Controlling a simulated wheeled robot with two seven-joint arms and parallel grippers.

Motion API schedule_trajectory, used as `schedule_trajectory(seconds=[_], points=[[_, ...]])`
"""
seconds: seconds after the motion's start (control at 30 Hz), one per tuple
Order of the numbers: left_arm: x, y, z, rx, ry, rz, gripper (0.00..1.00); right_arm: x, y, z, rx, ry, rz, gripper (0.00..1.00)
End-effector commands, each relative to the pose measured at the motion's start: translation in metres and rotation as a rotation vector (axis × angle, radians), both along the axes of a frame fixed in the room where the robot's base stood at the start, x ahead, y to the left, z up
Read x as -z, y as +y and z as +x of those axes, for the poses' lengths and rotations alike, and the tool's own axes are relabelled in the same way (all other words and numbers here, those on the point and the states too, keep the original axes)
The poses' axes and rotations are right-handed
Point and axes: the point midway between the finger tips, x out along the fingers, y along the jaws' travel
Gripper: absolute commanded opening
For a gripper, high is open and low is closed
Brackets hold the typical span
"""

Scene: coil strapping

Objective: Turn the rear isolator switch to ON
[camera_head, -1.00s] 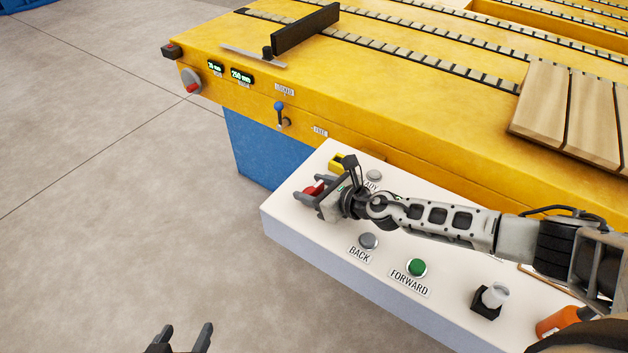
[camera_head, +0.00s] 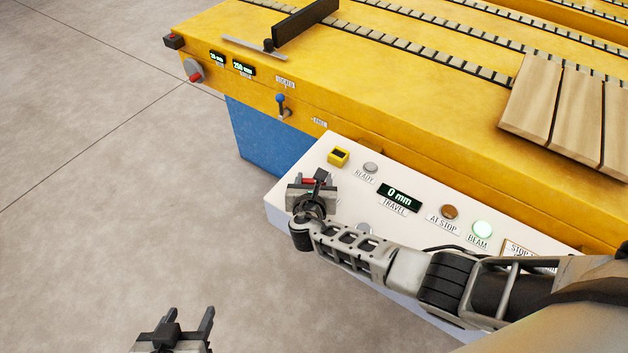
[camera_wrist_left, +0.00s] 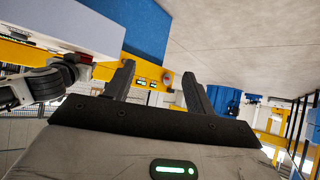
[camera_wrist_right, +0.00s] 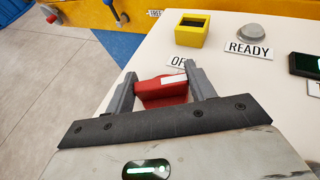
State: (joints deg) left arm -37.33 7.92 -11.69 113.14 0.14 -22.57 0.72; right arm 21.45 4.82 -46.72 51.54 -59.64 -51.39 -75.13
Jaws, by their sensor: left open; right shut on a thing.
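A red switch handle (camera_wrist_right: 160,92) with a white mark stands at the left end of the white control panel (camera_head: 285,198). My right gripper (camera_wrist_right: 162,74) is shut on this handle, one finger on each side; in the head view the gripper (camera_head: 312,184) mostly covers it. In the right wrist view, a partly hidden label (camera_wrist_right: 178,62) beginning "OF" shows behind the handle. The other switch lettering is hidden. My left gripper (camera_head: 190,325) is open and empty over the floor at the bottom of the head view, clear of the panel.
A yellow block (camera_head: 338,157), a READY lamp (camera_head: 371,168), a 0 mm display (camera_head: 398,196) and a lit BEAM lamp (camera_head: 482,229) are on the panel. The yellow machine (camera_head: 400,120) stands behind, carrying wooden boards (camera_head: 560,110). Open floor (camera_head: 100,200) lies left.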

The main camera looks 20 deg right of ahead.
Motion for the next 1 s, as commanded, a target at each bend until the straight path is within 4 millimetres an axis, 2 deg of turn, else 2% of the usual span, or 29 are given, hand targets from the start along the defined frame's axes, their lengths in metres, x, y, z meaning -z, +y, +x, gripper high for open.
schedule_trajectory(seconds=[0.17, 0.5, 1.0], points=[[0.011, -0.002, 0.001, 0.002, -0.001, -0.006, 0.55, 0.005, 0.002, 0.0, 0.164, 0.001, 0.003, 0.32], [0.02, -0.007, 0.003, 0.012, -0.013, -0.02, 0.55, 0.004, 0.001, 0.001, 0.413, 0.001, 0.001, 0.32], [0.023, -0.009, 0.002, 0.018, -0.021, -0.034, 0.55, 0.001, -0.001, 0.0, 0.543, -0.001, -0.002, 0.32]])
